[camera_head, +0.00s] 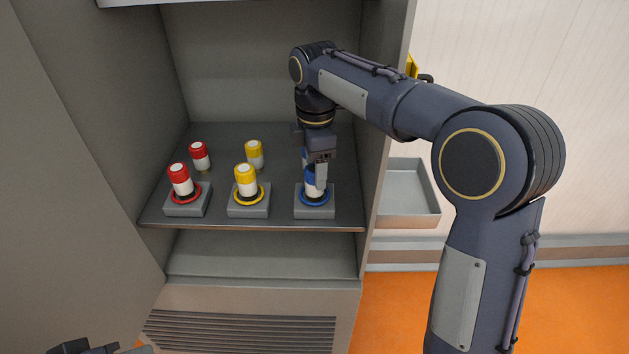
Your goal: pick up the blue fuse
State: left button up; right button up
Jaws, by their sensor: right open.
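The blue fuse (310,188) is a white cylinder with blue parts. It stands upright in a grey socket block (315,211) with a blue ring, at the right of the cabinet shelf. My right gripper (316,177) points down over it, with its fingers at the fuse's upper part. The gripper is open and hides part of the fuse. Whether the fingers touch it cannot be told. Part of my left arm (88,347) shows at the bottom left edge; its fingers cannot be made out.
A red fuse (180,181) and a yellow fuse (246,180) stand in sockets to the left. Another red fuse (200,156) and yellow fuse (254,154) stand behind them. The cabinet's right wall (386,120) is close to my right arm. A grey tray (408,222) is outside it.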

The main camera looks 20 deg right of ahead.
jog(key=shift+w+f, duration=0.2)
jog(key=shift+f, duration=1.7)
jog(key=c, duration=1.2)
jog(key=shift+c, duration=0.2)
jog(key=shift+r, duration=0.1)
jog(key=shift+r, duration=0.65)
jog(key=s+a+r+p, duration=0.3)
jog(key=s+r, duration=0.3)
jog(key=r, duration=0.2)
jog(key=s+a+r+p, duration=0.3)
jog(key=s+r, duration=0.3)
jog(key=r, duration=0.3)
jog(key=shift+a+r, duration=0.3)
jog(key=shift+a, duration=0.4)
